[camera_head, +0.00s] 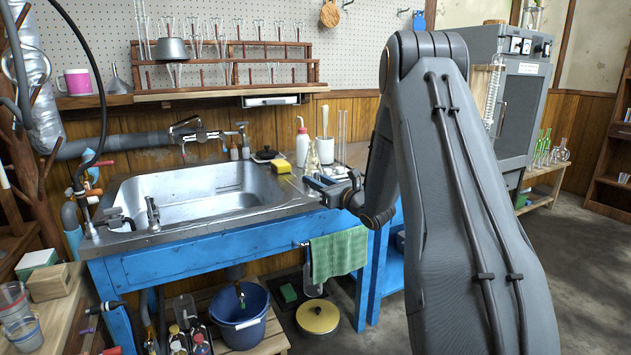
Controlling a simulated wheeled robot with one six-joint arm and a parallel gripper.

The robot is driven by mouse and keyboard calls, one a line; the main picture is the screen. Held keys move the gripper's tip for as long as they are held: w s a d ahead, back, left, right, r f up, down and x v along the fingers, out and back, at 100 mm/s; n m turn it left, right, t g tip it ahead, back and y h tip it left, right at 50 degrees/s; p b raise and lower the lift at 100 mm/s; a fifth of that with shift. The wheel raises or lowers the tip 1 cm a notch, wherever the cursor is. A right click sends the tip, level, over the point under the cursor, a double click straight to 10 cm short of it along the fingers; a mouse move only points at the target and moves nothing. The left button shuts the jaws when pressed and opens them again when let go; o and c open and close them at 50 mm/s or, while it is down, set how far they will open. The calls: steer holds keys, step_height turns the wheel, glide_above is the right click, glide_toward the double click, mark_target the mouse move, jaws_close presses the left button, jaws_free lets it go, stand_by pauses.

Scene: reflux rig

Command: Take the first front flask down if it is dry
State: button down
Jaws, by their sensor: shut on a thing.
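My gripper (318,183) is low over the right end of the sink counter, seen small beside my arm. It is shut on what looks like a clear conical flask (312,160), upright with its neck up. The fingers partly hide its lower part, and I cannot tell whether its base touches the counter. I cannot see whether the glass is wet or dry inside. A wooden rack (230,87) on the wall shelf holds several pieces of glassware in two rows; which is the first front flask is not clear from here.
A metal sink (205,195) fills the blue bench's left and middle. A white wash bottle (302,146), a yellow sponge (280,166) and a beaker (325,150) crowd the counter near my gripper. A green towel (339,255) hangs in front. A grey oven (510,95) stands right.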

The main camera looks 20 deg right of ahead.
steer(key=shift+f+b, duration=0.3)
steer(key=shift+f, duration=0.1)
steer(key=c, duration=1.3)
jaws_free()
steer(key=shift+c, duration=0.2)
steer(key=v, duration=0.7)
steer(key=shift+s, duration=0.4)
